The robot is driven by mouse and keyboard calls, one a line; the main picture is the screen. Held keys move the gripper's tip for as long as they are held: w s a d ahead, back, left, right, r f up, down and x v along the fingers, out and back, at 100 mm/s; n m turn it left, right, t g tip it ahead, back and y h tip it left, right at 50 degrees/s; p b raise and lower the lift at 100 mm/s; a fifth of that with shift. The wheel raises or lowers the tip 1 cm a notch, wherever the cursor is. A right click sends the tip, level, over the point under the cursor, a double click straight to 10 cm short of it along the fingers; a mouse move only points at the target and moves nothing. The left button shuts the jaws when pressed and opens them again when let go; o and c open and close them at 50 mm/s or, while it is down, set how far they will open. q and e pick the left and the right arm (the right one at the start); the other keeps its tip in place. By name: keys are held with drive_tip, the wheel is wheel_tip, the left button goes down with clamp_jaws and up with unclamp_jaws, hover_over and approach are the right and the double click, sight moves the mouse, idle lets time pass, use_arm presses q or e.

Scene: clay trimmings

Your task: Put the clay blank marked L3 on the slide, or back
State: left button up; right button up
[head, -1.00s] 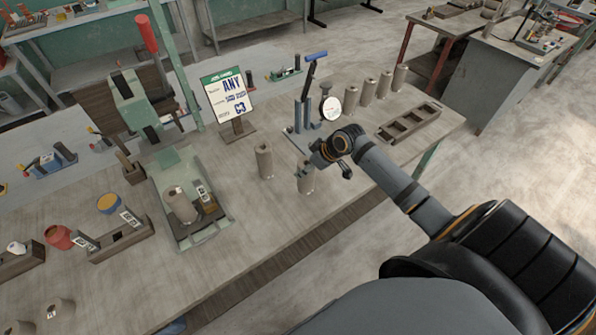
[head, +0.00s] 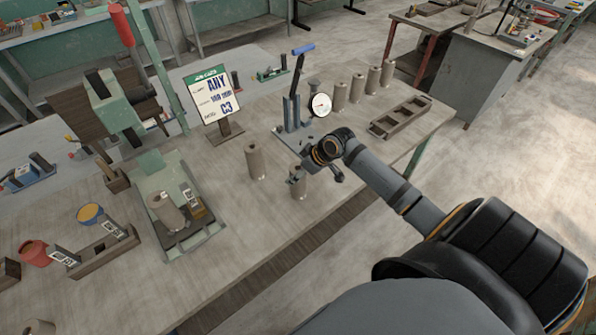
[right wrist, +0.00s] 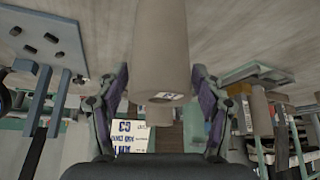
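A grey-brown clay blank (head: 300,187) stands upright at the near side of the bench by my right gripper. In the right wrist view the blank (right wrist: 162,45) is between the two fingers of my right gripper (right wrist: 160,85), with narrow gaps at its sides, so the gripper looks open. A small label on the blank is too small to read. Another blank (head: 256,162) stands to its left. The green slide (head: 208,232), below the press, carries a blank (head: 168,212) and a small marked card (head: 192,199). My left gripper is not in view.
A sign (head: 214,97) reading ANY and C3 stands behind. A dial gauge stand (head: 292,112) is close behind my right gripper. Several blanks (head: 357,86) stand in a row at the back right, near a compartmented wooden tray (head: 400,118). The bench between slide and blanks is clear.

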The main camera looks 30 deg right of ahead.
drive_tip(key=shift+o, duration=0.2)
drive_tip(key=shift+r, duration=0.3)
drive_tip(key=p+v, duration=0.6)
drive_tip(key=v, duration=0.6)
drive_tip(key=shift+p, duration=0.35)
drive_tip(key=shift+f, duration=0.1)
